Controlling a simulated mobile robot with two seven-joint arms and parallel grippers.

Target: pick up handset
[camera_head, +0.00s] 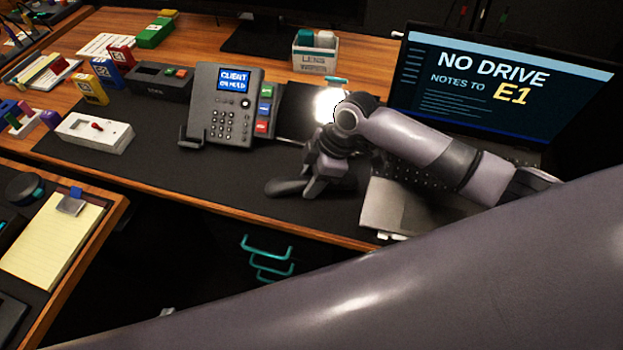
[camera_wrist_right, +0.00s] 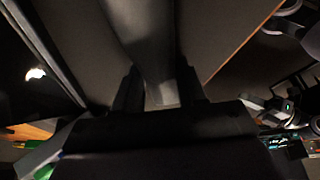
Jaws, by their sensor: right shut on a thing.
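The dark grey handset (camera_head: 285,187) is in my right gripper (camera_head: 318,180), over the front of the black desk mat. In the right wrist view the handset (camera_wrist_right: 143,35) runs up from between the two fingers of the right gripper (camera_wrist_right: 160,92), which are shut on it. I cannot tell whether the handset touches the mat. The desk phone (camera_head: 224,105) stands behind and to the left, its screen lit, with no handset on its left-side cradle (camera_head: 190,137). My left gripper is not in view.
A laptop (camera_head: 505,80) with a lit screen stands right, partly behind my right arm. A bright lamp spot (camera_head: 328,104) glows by my wrist. The mat (camera_head: 150,165) left of the handset is clear.

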